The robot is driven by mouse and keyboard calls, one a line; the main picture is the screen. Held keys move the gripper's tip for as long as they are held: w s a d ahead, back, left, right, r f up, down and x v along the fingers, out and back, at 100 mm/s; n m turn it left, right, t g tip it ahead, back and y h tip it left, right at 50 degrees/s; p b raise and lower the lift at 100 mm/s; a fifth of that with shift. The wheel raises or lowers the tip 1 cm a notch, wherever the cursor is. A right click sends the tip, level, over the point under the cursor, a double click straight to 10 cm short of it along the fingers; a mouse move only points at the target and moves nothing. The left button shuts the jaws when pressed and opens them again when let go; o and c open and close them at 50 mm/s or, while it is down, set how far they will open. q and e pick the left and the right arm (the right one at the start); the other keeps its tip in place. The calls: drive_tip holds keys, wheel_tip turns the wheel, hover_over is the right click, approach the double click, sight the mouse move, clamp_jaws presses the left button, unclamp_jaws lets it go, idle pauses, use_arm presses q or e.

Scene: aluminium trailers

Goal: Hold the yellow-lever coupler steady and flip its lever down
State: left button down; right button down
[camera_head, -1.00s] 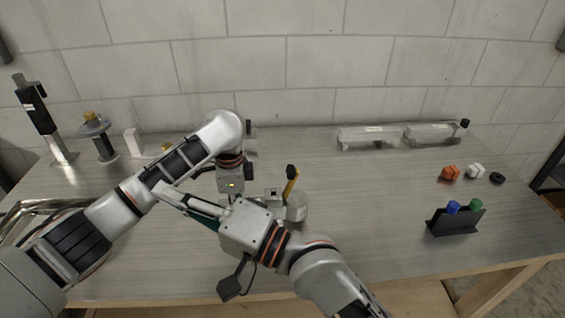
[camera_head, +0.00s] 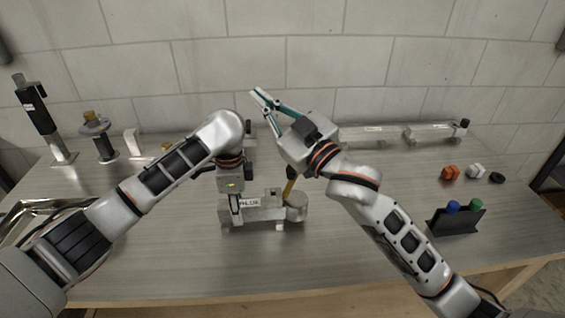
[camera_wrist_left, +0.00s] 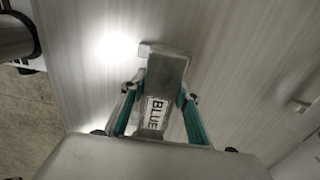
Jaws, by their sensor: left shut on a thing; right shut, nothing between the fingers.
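The grey coupler (camera_head: 262,213) sits on the table in front of me, with a round end at its right. Its yellow lever (camera_head: 289,188) stands up near that end; its upper part is partly hidden by my right gripper. My left gripper (camera_head: 235,212) is shut on the coupler's left part. In the left wrist view the coupler (camera_wrist_left: 166,75) lies between the teal fingers, and its label reads BLUE. My right gripper (camera_head: 260,101) is shut and empty, above and beyond the coupler, its fingers pointing up and left in the picture.
Two pale couplers (camera_head: 430,133) lie along the back wall, one partly behind my right arm. A black holder (camera_head: 455,222) with blue and green knobs stands at the right. Upright parts (camera_head: 101,137) stand at the back left.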

drive_tip(key=w+f+n+g+h, duration=0.3)
drive_tip(key=w+f+g+h, duration=0.1)
drive_tip(key=w+f+g, duration=0.5)
drive_tip(key=s+a+f+n+g+h, duration=0.1)
drive_tip(key=s+a+g+h, duration=0.15)
drive_tip(key=s+g, duration=0.3)
drive_tip(key=s+d+r+n+g+h, duration=0.2)
drive_tip(key=s+d+r+h, duration=0.1)
drive_tip(key=s+r+h, duration=0.1)
drive_tip(key=shift+s+d+r+h, duration=0.4)
drive_tip(key=shift+s+r, duration=0.5)
drive_tip(key=shift+r, duration=0.2)
drive_tip(key=shift+f+g, duration=0.15)
drive_tip(key=shift+g, duration=0.1)
